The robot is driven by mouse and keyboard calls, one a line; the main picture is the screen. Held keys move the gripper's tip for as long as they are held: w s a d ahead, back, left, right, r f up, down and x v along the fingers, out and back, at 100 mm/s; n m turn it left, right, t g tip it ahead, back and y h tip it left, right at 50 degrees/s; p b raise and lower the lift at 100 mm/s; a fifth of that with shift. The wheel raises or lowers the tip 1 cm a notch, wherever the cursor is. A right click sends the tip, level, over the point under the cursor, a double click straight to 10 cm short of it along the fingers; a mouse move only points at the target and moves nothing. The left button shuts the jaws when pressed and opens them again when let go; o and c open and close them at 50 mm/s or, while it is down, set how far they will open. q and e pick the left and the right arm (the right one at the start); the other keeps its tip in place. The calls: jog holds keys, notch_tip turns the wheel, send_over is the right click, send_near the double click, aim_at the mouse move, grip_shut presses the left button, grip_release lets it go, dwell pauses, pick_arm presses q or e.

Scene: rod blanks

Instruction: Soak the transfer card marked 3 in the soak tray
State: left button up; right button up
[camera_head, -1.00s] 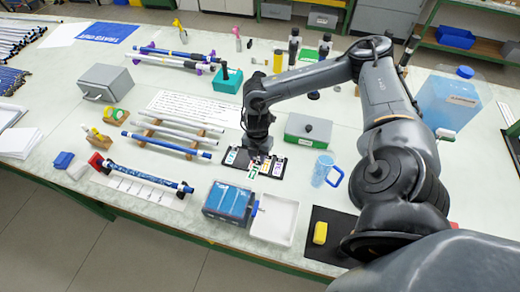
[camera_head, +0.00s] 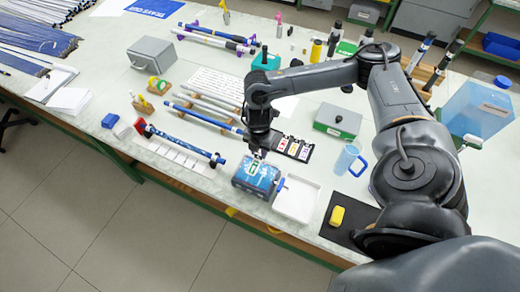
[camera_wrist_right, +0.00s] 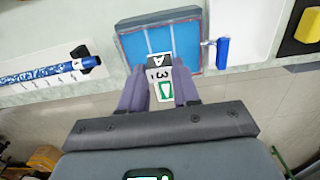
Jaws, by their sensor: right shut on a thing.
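The transfer card marked 3 (camera_wrist_right: 162,76), pale with a dark end and a green outline, is between the fingers of my right gripper (camera_wrist_right: 159,88). In the head view my right gripper (camera_head: 257,155) points down at the soak tray (camera_head: 241,184), and the card shows over its blue compartments. In the right wrist view the dark end of the card overlaps the front part of the soak tray (camera_wrist_right: 131,52). I cannot tell whether the card touches the liquid. The black card holder (camera_head: 304,156), with other cards on it, lies behind the tray. My left gripper is out of view.
A white tray (camera_head: 296,201) stands right of the soak tray, with a blue-handled item (camera_wrist_right: 222,53) between them. A blue rod (camera_head: 182,144) on a support lies to the left. A clear blue jug (camera_head: 346,159) and yellow sponge (camera_head: 337,216) are to the right.

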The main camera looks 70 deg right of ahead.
aim_at(259, 157)
jog(key=shift+f+b, duration=2.2)
jog(key=shift+f, duration=0.2)
jog(key=shift+f+b, duration=0.95)
jog(key=shift+f, duration=1.15)
jog(key=shift+r, duration=0.1)
